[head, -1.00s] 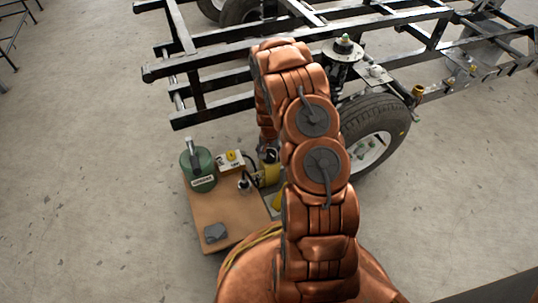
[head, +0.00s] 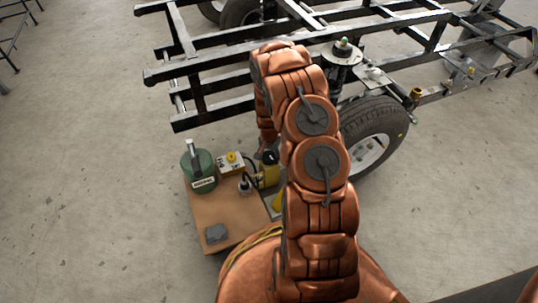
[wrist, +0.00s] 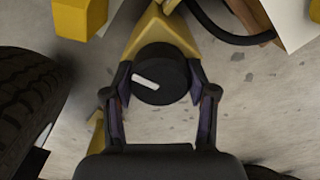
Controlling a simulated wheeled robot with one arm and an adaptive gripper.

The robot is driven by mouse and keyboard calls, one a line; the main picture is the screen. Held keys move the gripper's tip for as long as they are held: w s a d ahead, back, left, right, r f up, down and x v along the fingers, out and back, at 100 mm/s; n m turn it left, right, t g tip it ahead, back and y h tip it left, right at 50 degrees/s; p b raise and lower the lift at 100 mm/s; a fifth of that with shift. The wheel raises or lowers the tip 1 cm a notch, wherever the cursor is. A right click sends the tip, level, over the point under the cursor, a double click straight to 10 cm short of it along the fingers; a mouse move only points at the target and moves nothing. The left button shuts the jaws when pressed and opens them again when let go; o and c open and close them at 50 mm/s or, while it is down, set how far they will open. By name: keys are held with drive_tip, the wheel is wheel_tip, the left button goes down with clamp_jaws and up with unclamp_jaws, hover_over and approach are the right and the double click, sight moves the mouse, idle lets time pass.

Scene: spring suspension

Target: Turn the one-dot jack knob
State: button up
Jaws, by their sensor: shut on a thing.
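A round black knob (wrist: 160,74) with one white bar mark sits on a yellow jack body (wrist: 155,36) in the wrist view. The bar lies nearly level, tilted slightly down to the right. My gripper (wrist: 160,80) is shut on the knob, with one dark finger against its left side and one against its right. No dot is readable on the jack. In the head view a yellow body (head: 269,175) with a dark top shows just left of my arm. My arm hides the gripper there.
A brown board (head: 215,215) carries a green canister (head: 198,170), a white box with a yellow button (head: 231,162) and a grey block (head: 216,233). A tire (head: 375,125) and the black frame (head: 215,50) stand close behind and right. A black cable (wrist: 225,35) runs near the jack.

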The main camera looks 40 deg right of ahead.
sight(270, 155)
drive_tip(key=m, duration=0.3)
drive_tip(key=shift+p, duration=0.3)
drive_tip(key=shift+m, duration=1.7)
drive_tip(key=o, duration=0.9)
drive_tip(key=shift+a, duration=0.1)
drive_tip(key=shift+o, duration=1.3)
drive_tip(key=shift+r, duration=0.15)
wheel_tip(270, 155, up, 12)
